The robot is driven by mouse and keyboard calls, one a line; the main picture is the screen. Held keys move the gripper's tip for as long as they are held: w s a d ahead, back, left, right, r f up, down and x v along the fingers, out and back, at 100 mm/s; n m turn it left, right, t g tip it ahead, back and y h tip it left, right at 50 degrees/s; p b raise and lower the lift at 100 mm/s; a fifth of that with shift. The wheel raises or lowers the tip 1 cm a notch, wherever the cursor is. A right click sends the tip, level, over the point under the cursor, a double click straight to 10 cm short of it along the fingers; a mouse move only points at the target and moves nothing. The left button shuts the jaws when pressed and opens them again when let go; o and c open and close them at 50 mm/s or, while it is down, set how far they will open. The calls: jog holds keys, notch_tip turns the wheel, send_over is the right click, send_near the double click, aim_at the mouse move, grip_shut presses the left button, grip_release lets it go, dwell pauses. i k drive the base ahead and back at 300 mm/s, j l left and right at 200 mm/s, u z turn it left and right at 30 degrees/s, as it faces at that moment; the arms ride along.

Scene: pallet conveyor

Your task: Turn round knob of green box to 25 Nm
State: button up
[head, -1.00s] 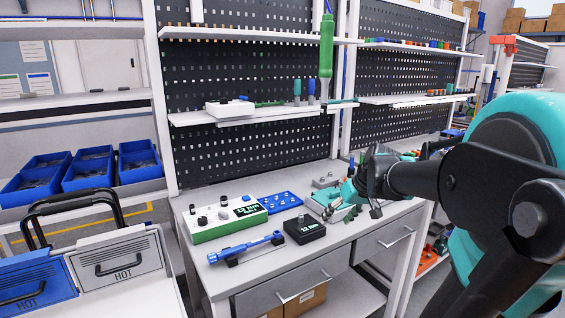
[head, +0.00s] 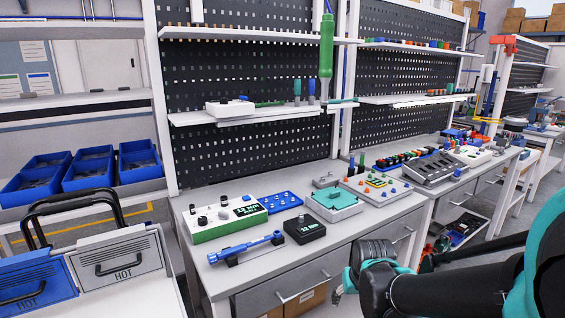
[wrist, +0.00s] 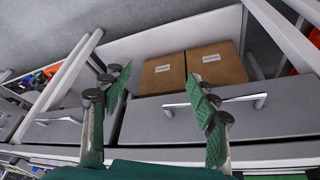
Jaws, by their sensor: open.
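The green box (head: 228,228) stands on the workbench, with a white top and a green front. Its display (head: 247,210) reads 12 Nm. Dark round knobs (head: 203,221) and smaller knobs stand on its top. My gripper (head: 340,290) is low in front of the bench drawers, right of the green box and well apart from it. In the wrist view my gripper (wrist: 158,112) is open and empty, its green pads apart, facing the drawers and cardboard boxes (wrist: 192,70). The green box is not in the wrist view.
A black box (head: 304,230) reading 12 Nm and a blue torque tool (head: 246,246) lie near the green box. A blue tray (head: 281,202) and a teal-topped box (head: 333,202) stand behind. A hanging green screwdriver (head: 326,45) is above. Drawer handles (head: 303,288) protrude at the front.

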aim_at(202, 221)
jog(key=k+j+u, duration=0.15)
jog(key=j+u, duration=0.2)
jog(key=k+j+u, duration=0.1)
jog(key=j+u, duration=0.25)
